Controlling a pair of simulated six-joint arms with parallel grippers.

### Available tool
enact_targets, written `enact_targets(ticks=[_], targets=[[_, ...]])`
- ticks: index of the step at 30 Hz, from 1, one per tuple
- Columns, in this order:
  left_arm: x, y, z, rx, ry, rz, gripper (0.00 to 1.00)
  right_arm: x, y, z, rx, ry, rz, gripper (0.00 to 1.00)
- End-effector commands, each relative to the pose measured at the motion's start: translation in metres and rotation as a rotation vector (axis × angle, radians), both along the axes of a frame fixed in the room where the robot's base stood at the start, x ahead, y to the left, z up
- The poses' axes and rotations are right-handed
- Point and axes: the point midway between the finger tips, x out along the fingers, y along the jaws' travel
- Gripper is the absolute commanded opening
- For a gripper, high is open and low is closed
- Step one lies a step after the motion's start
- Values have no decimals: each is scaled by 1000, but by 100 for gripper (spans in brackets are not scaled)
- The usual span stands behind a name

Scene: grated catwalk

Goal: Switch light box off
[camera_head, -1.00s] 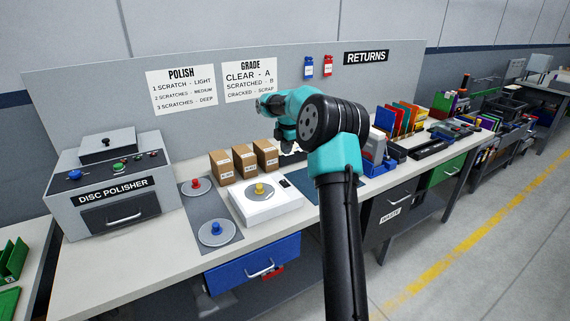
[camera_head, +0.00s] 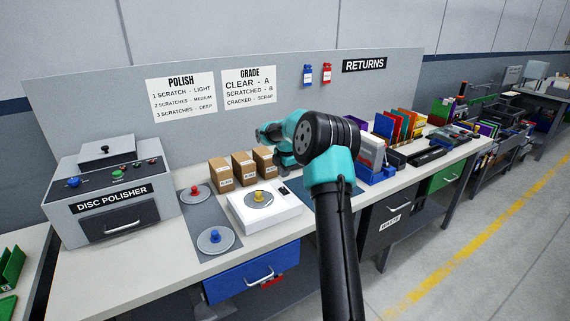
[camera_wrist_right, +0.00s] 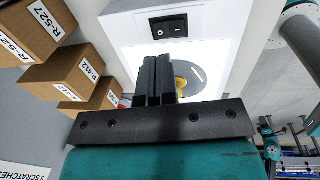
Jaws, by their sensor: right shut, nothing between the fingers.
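The light box (camera_head: 258,212) is a white box on the bench, with a disc and a yellow knob (camera_head: 259,197) on top. In the right wrist view the light box (camera_wrist_right: 225,35) has a bright white top, and a black rocker switch (camera_wrist_right: 168,27) sits near its edge. My right gripper (camera_wrist_right: 160,64) is shut and empty, its fingertips just below the switch in that view and apart from it in the picture. The fingers partly cover the disc and knob. In the head view my right arm hides most of this gripper. My left gripper is not in view.
Several cardboard boxes (camera_head: 243,167) stand behind the light box, close to my right gripper. A grey mat (camera_head: 200,212) with red-knobbed and blue-knobbed discs lies left of it. The disc polisher (camera_head: 110,190) stands further left. Blue bins and upright colored cases (camera_head: 392,125) are at right.

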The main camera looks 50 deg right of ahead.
Motion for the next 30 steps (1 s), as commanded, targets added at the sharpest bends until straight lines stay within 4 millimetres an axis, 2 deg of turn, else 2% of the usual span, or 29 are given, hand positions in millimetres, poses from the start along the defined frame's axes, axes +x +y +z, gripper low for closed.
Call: enact_targets(ticks=[1,6,12,25,30], targets=[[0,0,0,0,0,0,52,1,0,-10,1,3,0,0],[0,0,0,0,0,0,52,4,-1,-38,2,2,-1,0],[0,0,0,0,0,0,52,7,-2,-57,1,0,0,0],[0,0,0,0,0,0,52,6,-3,-62,1,1,-1,0],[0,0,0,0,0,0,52,-10,-17,-65,10,28,-25,0]])
